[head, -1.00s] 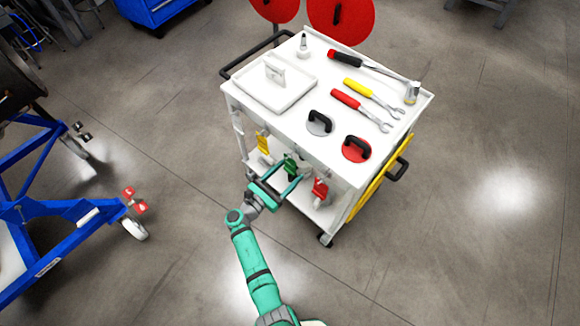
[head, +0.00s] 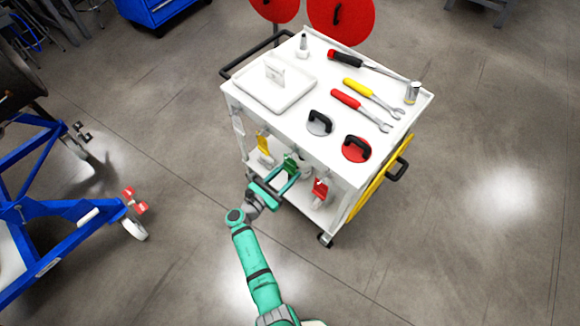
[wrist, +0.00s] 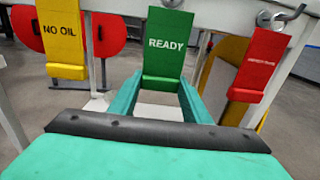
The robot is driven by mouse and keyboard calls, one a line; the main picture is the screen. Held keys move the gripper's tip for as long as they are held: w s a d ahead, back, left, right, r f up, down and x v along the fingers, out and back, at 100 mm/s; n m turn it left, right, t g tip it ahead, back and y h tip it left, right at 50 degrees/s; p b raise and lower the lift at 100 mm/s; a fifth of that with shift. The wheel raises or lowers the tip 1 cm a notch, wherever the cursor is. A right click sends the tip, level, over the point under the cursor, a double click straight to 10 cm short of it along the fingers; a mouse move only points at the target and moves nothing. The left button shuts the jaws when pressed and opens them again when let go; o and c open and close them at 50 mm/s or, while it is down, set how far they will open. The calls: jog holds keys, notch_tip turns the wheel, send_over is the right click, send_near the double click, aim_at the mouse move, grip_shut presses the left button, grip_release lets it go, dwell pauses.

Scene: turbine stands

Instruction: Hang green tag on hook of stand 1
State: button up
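The green tag (wrist: 168,45), marked READY, hangs on the side of the white cart; it also shows in the head view (head: 290,164). My gripper (wrist: 160,84) is open, with its two teal fingers on either side of the tag's lower end. I cannot see contact between the fingers and the tag. In the head view my gripper (head: 281,183) is at the cart's near side. A blue wheeled stand (head: 60,225) is at the left; no number or hook on it can be made out.
A yellow NO OIL tag (wrist: 61,35) hangs left of the green tag and a red tag (wrist: 260,65) hangs right. Tools and a tray (head: 275,85) lie on the white cart (head: 270,125). Floor between cart and blue stand is clear.

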jog(key=shift+s+a, duration=0.5)
dwell(0.6)
jog(key=shift+v, duration=1.25)
jog(key=shift+s, duration=0.1)
